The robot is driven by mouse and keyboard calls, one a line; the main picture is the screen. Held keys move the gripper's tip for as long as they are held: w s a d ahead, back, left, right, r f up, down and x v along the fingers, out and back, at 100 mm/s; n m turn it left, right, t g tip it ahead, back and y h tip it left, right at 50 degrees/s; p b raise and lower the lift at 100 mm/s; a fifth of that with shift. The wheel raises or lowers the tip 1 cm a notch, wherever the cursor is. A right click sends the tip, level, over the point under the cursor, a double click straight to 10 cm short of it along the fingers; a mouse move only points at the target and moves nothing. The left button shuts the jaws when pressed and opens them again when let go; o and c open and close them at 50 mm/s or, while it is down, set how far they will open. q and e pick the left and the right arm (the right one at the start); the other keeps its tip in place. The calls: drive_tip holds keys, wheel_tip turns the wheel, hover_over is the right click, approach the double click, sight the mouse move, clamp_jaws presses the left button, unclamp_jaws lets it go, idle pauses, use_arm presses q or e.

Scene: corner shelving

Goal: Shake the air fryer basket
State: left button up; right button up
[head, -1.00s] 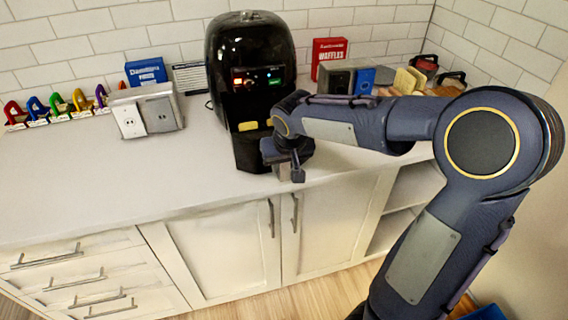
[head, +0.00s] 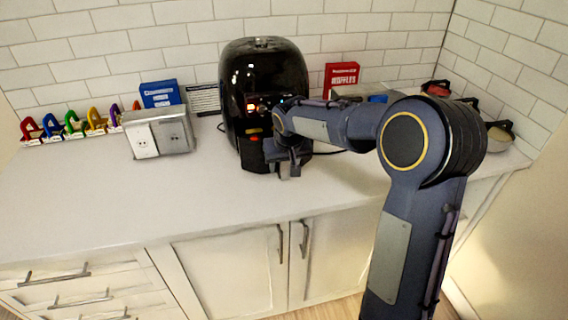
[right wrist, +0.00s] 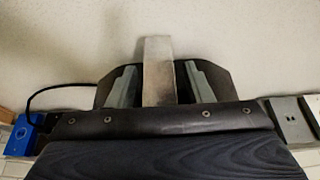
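The black air fryer (head: 262,70) stands upright on the counter, with small red and orange marks on its front. My right gripper (head: 290,168) is low at its front right, pointing down, and overlaps the lower front where the basket sits. In the right wrist view its two grey fingers (right wrist: 160,82) stand apart on either side of a pale metal bar (right wrist: 159,55), probably the basket handle, with thin gaps at both sides. The hand hides part of the basket front, so I cannot tell how far in the basket sits. My left gripper is out of view.
A grey outlet box (head: 160,135) and coloured letter-like stands (head: 75,123) are left on the counter (head: 130,200). A blue box (head: 160,93) and red waffle box (head: 343,78) stand along the wall. The counter's front middle is clear.

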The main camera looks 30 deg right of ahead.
drive_tip(key=v, duration=0.7)
drive_tip(key=shift+s+r, duration=0.2)
drive_tip(key=shift+r, duration=0.15)
